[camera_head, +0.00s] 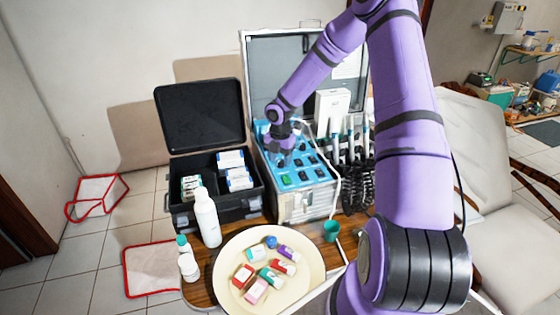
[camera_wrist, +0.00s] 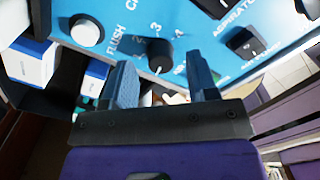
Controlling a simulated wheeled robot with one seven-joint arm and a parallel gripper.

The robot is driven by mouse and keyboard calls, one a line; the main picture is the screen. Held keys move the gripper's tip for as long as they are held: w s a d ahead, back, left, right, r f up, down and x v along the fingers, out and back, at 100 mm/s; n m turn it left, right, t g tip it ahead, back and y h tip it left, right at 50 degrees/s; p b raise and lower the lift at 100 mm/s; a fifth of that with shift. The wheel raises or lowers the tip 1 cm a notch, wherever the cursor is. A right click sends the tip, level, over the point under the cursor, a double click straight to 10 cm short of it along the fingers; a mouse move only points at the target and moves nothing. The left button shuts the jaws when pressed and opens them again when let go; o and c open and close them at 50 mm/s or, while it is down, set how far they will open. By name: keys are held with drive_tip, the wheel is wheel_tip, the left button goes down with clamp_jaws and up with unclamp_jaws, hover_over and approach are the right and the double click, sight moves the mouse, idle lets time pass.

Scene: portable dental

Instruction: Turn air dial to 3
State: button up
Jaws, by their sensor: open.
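In the wrist view a round black dial (camera_wrist: 160,52) stands on the blue control panel (camera_wrist: 290,22), with printed numerals including 3 and 4 around it. A small white mark shows on the dial's lower side in the picture. Its name label is not readable, so I cannot tell whether it is the air dial. My gripper (camera_wrist: 163,78) is open, its two blue fingers on either side of the dial in the picture. I cannot tell whether they touch it. In the head view my gripper (camera_head: 283,143) is over the far left part of the panel (camera_head: 316,182), hiding the dial.
A white knob (camera_wrist: 87,32) by the FLUSH label and a black switch (camera_wrist: 243,42) by ASPIRATOR flank the dial. An open black case (camera_head: 248,200) stands left of the panel. A white bottle (camera_head: 207,218) and a round tray (camera_head: 232,290) are in front.

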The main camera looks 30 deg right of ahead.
drive_tip(key=shift+f, duration=0.6)
drive_tip(key=c, duration=0.9)
